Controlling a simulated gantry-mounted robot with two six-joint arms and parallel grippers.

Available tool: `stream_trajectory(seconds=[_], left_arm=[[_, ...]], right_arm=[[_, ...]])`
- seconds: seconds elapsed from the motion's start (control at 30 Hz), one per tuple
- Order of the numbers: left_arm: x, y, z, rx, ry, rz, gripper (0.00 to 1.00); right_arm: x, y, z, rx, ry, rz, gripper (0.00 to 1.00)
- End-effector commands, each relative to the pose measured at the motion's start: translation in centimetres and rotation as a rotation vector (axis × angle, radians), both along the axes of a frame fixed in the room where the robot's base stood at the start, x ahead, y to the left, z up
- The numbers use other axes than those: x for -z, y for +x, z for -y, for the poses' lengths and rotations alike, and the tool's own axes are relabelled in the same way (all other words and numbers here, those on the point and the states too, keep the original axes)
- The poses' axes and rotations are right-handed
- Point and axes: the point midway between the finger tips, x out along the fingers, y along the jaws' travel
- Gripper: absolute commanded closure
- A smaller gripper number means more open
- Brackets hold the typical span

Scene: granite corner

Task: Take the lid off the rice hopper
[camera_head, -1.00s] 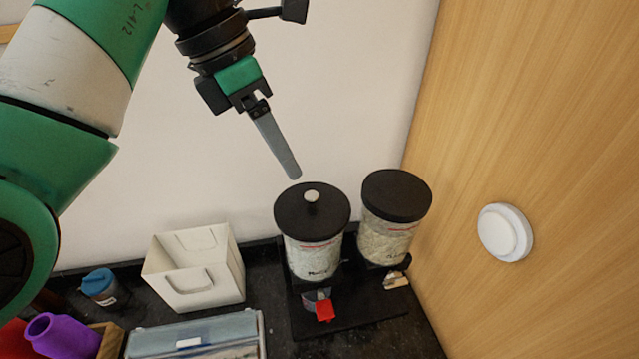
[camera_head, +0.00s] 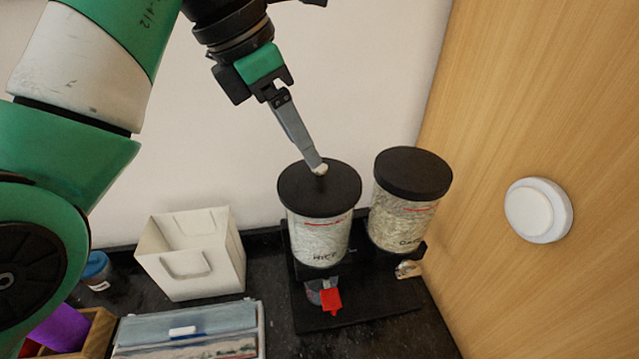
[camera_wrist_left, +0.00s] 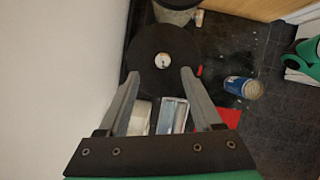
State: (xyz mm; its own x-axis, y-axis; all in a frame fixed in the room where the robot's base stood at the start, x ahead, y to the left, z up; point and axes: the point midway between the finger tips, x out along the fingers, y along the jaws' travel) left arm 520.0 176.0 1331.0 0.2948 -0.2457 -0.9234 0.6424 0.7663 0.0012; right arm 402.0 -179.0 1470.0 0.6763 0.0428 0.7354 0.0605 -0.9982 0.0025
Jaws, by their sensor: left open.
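The rice hopper (camera_head: 320,238) is a clear container of white grains on a black stand, beside a second hopper. Its round black lid (camera_head: 300,191) is on top, with a small pale knob (camera_head: 320,170) in the middle. In the left wrist view the lid (camera_wrist_left: 165,38) and knob (camera_wrist_left: 163,60) show from above. My left gripper (camera_head: 318,164) is open with its fingertips close to the knob. In the wrist view the fingertips (camera_wrist_left: 160,73) are on either side, slightly short of the knob; I cannot tell whether they touch it. My right gripper is not in view.
The oats hopper (camera_head: 400,218) with a black lid (camera_head: 412,173) stands close on the right, near the wooden wall (camera_head: 540,110). A white box (camera_head: 190,255) and a clear-lidded case (camera_head: 190,330) are left. A blue can (camera_wrist_left: 243,87) shows in the wrist view.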

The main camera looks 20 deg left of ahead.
Motion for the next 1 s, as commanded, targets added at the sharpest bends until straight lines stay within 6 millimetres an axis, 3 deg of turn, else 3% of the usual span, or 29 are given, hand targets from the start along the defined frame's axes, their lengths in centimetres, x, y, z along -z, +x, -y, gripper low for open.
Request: stream_trajectory(seconds=[0.23,0.5,0.87,1.0], left_arm=[[4.2,1.0,1.4,0.001,0.001,-0.003,0.33],[4.5,1.2,1.6,0.000,0.000,-0.001,0.33],[4.5,1.2,1.6,0.000,0.000,-0.001,0.96],[4.5,1.2,1.6,0.000,0.000,-0.001,1.00]], right_arm=[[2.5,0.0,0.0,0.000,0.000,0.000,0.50],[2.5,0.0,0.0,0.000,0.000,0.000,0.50],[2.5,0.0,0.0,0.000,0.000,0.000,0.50],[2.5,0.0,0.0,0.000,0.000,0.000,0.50]])
